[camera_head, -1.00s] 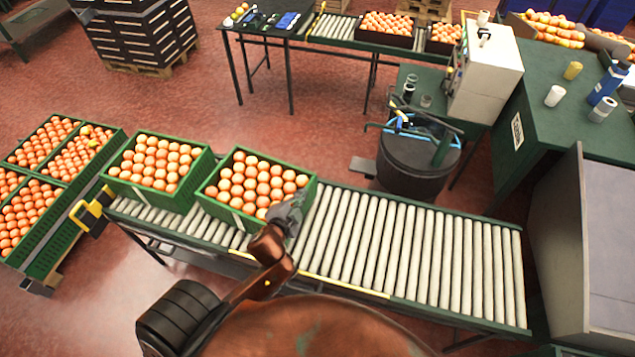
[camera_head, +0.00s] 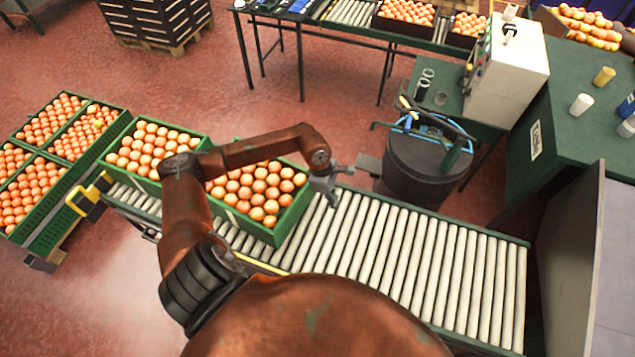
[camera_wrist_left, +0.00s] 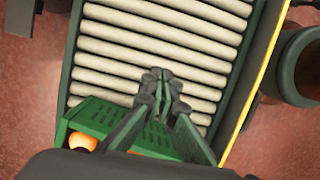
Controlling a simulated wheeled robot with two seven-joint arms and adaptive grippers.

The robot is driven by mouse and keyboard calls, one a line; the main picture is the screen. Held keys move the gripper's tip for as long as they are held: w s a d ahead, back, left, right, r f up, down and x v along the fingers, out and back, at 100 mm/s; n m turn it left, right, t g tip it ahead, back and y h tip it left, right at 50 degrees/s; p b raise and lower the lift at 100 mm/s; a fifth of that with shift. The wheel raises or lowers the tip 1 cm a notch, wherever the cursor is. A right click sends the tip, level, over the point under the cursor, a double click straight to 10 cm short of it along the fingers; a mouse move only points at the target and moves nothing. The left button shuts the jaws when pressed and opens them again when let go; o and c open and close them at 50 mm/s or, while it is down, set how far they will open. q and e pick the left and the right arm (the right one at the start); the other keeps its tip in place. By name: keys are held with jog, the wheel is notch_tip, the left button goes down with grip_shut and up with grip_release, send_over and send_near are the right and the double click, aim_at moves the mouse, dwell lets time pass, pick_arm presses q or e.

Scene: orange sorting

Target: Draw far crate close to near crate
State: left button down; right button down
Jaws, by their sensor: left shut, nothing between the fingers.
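Two green crates full of orange fruit stand on the roller conveyor (camera_head: 400,260). The left crate (camera_head: 124,173) is at the conveyor's left end, and the right crate (camera_head: 286,226) is beside it. My left arm crosses over both and hides the space between them. My left gripper (camera_head: 331,202) is shut and empty at the right crate's right side, near its back corner. In the left wrist view the shut fingers (camera_wrist_left: 163,82) point over bare rollers, with a green crate wall (camera_wrist_left: 95,115) just below them. I cannot tell whether they touch it. My right gripper is not in view.
Stacked fruit crates (camera_head: 75,185) stand left of the conveyor, near a yellow bracket (camera_head: 88,196). A dark drum (camera_head: 420,170) stands behind the conveyor. A grey panel (camera_head: 565,240) rises at the right end. The rollers right of the crates are clear.

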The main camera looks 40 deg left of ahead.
pick_arm(q)
jog(key=a+y, duration=0.3)
jog(key=a, duration=0.5)
notch_tip(320, 180, down, 11)
jog(key=a+b, duration=0.1)
jog(key=b, duration=0.5)
jog(key=shift+g, duration=0.4)
jog(key=s+a, duration=0.1)
jog(key=a, duration=0.2)
jog(key=s+a, duration=0.1)
jog(key=a, duration=0.3)
jog(key=s+a, duration=0.1)
jog(key=a, duration=0.2)
jog(key=shift+s+a+b, duration=0.25)
jog(key=shift+a+b, duration=0.1)
jog(key=shift+b, duration=0.05)
jog(key=shift+s+a+f, duration=0.1)
jog(key=shift+s+a, duration=0.1)
jog(key=shift+a, duration=0.35)
jog(key=shift+s, duration=0.1)
jog(key=shift+w+d, duration=0.25)
jog(key=shift+d, duration=0.45)
jog(key=shift+w+d, duration=0.25)
jog(key=shift+d, duration=0.35)
notch_tip(320, 180, up, 12)
jog(key=p, duration=0.6)
send_over(289, 194)
